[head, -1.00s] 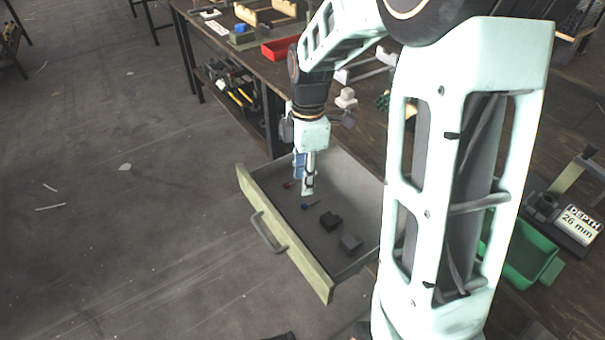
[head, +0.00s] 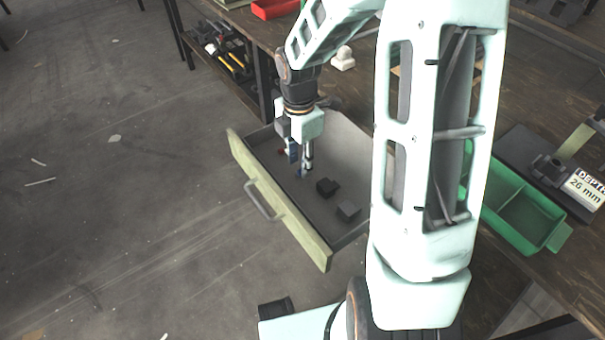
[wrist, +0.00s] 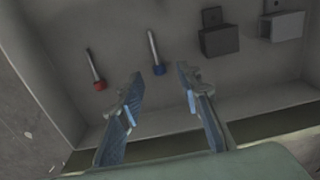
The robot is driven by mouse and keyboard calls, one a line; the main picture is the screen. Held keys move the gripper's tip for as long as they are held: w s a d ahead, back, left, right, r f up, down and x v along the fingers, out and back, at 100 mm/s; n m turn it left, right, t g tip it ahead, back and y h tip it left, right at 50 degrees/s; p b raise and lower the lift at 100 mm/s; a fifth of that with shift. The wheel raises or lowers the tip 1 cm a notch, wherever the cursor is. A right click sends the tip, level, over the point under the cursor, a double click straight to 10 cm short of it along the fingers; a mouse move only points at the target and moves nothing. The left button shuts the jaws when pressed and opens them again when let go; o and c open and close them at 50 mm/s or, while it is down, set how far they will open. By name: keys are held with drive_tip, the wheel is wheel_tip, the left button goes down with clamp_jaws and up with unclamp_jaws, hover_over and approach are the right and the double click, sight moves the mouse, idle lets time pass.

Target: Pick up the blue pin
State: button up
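The blue pin lies on the drawer floor, a grey shank with a blue head (wrist: 158,70) in the wrist view. Its head is just beyond and between my open fingertips, apart from them. My gripper (wrist: 160,82) has two blue-padded fingers, spread and empty. In the head view my gripper (head: 299,168) points down into the open drawer (head: 280,212) and mostly hides the pin. A pin with a red head (wrist: 100,85) lies to the left in the wrist view.
The drawer's walls surround the gripper. A green bin (head: 522,215) stands on the bench at right.

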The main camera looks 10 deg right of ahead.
wheel_tip(320, 180, down, 2)
drive_tip(key=shift+f, duration=0.25)
drive_tip(key=shift+c, duration=0.7)
drive_tip(key=c, duration=0.7)
drive_tip(key=shift+r, duration=0.1)
